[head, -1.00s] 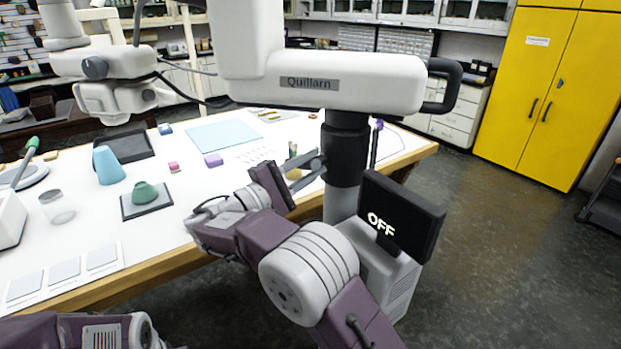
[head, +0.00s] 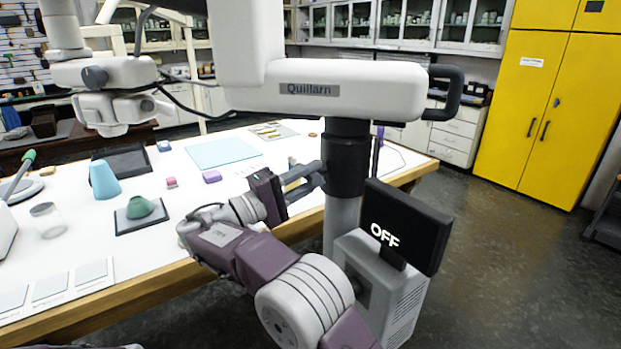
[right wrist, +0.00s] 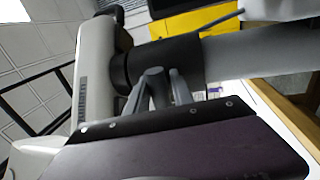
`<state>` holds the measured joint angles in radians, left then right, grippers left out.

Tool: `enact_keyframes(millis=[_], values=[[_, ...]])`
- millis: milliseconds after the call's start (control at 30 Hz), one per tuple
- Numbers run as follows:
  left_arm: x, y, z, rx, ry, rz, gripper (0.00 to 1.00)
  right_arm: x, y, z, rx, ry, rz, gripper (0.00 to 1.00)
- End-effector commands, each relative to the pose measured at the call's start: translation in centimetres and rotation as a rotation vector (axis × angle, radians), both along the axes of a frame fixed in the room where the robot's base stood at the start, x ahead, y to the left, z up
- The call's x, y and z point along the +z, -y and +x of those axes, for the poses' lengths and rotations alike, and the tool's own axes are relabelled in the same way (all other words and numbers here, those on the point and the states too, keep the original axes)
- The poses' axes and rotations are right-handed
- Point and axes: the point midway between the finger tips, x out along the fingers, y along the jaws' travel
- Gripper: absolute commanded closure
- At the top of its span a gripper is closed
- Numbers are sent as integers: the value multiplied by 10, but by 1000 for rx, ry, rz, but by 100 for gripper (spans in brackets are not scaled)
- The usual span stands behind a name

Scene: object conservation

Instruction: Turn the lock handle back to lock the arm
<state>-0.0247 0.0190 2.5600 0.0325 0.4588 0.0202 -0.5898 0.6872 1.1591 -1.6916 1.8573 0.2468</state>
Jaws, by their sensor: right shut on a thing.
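The white jointed arm marked "Quillarn" (head: 345,88) spans the upper middle of the head view, above a dark collar (head: 346,160) on a pale post. My right gripper (head: 320,174) reaches this collar from the left, its grey fingers shut on the lock handle at the collar's near left side. The handle is mostly hidden by the fingers. In the right wrist view the fingers (right wrist: 162,78) meet the dark collar (right wrist: 172,60). A black screen (head: 405,226) beside the post reads "OFF". My left gripper is out of view.
The white table (head: 95,257) lies left of the post, bearing a blue cone (head: 104,181), a green piece on a dark pad (head: 140,208) and other small things. The grey base box (head: 400,290) stands below the screen. Open floor lies right, before yellow cabinets (head: 540,110).

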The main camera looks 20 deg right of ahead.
Motion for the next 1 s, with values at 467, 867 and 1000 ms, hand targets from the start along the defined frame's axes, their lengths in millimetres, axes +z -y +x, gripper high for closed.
enact_keyframes(millis=[467,867,1000], values=[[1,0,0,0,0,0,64,5,0,0,5,12,-5,55],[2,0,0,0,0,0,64,-5,-43,-14,8,10,-5,55],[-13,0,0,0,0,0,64,-17,-68,-23,8,14,-5,55]])
